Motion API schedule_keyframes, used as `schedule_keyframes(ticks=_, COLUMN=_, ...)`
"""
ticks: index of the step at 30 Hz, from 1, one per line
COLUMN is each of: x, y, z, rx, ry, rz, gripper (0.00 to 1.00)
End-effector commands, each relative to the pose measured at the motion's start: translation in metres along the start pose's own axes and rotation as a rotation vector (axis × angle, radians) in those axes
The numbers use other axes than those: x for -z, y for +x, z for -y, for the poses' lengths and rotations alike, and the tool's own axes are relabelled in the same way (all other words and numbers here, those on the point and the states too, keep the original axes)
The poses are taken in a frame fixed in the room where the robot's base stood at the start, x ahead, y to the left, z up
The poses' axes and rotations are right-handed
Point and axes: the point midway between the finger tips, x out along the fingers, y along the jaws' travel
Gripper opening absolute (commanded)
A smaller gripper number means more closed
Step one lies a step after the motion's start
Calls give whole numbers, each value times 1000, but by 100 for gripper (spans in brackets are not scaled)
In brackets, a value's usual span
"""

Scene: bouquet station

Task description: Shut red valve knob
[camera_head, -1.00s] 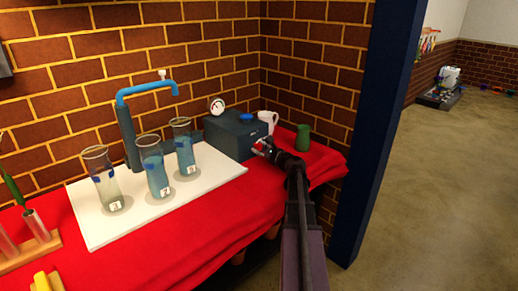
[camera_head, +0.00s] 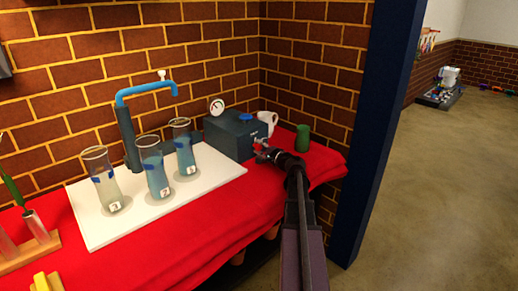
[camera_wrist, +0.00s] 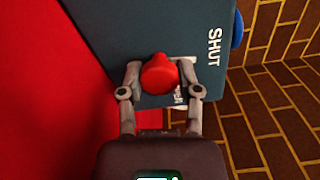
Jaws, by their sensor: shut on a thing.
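The red valve knob (camera_wrist: 158,72) is on the face of a dark blue-grey box (camera_head: 228,138). The word SHUT is printed on that face to the right of the knob in the wrist view. My gripper (camera_wrist: 160,82) has one finger on each side of the knob and is shut on it. In the head view my gripper (camera_head: 264,154) reaches the front right of the box, and the knob there is too small to make out clearly. The knob's exact turn angle cannot be told.
The box stands on a red-covered table (camera_head: 170,252), with a gauge (camera_head: 217,106) and a blue knob (camera_head: 245,116) on it. A white mug (camera_head: 268,121) and a green vase (camera_head: 302,138) stand close by. Several glass vases stand on a white board (camera_head: 100,227) to the left.

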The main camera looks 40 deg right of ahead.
Motion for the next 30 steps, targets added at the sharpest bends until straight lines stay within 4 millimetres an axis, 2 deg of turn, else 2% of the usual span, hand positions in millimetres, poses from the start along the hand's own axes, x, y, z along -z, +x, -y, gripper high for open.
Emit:
schedule_keyframes(ticks=9, x=1, y=2, z=1, rx=2, ry=-160, rz=0, gripper=0)
schedule_keyframes(ticks=25, x=1, y=2, z=1, rx=2, ry=-194, rz=0, gripper=0)
schedule_keyframes(ticks=26, x=1, y=2, z=1, rx=2, ry=-193, rz=0, gripper=47)
schedule_keyframes(ticks=29, x=0, y=2, z=1, rx=2, ry=-193, rz=0, gripper=77)
schedule_keyframes(ticks=30, x=0, y=2, z=1, rx=2, ry=-194, rz=0, gripper=79)
